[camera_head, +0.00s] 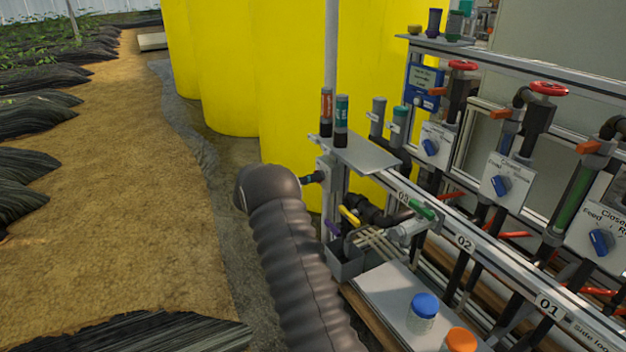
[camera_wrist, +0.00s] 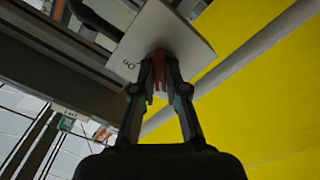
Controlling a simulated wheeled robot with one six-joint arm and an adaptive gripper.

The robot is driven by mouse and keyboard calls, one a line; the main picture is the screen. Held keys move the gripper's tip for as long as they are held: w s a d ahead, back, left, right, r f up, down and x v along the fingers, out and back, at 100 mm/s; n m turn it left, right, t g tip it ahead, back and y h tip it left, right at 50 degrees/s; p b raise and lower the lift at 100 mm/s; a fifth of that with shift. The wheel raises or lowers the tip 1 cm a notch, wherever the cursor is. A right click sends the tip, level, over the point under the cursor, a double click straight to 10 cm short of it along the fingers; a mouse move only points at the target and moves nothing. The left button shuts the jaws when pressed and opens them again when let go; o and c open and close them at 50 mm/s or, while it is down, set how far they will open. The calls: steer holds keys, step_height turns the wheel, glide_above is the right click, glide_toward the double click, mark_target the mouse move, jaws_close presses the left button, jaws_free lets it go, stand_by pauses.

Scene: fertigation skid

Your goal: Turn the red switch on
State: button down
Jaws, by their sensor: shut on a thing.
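The red switch (camera_wrist: 159,58) shows in the wrist view, in the middle of a pale grey plate (camera_wrist: 185,42). An "On" label is printed on the plate, left of the switch. My gripper (camera_wrist: 160,70) is closed around the red switch, with one finger on each side of it. The fingers hide part of the switch, so its exact setting cannot be told. In the head view my gripper (camera_head: 313,178) reaches right from my dark ribbed arm to a grey box on the skid's upright post. The switch itself is hidden there.
Large yellow tanks (camera_head: 255,65) stand behind the post. The skid's rail (camera_head: 465,242) carries blue knobs and red valves on the right. A bench (camera_head: 390,300) with a blue-capped jar (camera_head: 424,312) and an orange-capped one is at lower right. The sandy path (camera_head: 130,170) at left is clear.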

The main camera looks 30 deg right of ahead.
steer(key=shift+m+b, duration=3.65)
steer(key=shift+m, duration=4.95)
steer(key=c, duration=1.2)
jaws_free()
steer(key=a, duration=1.2)
steer(key=shift+w, duration=0.35)
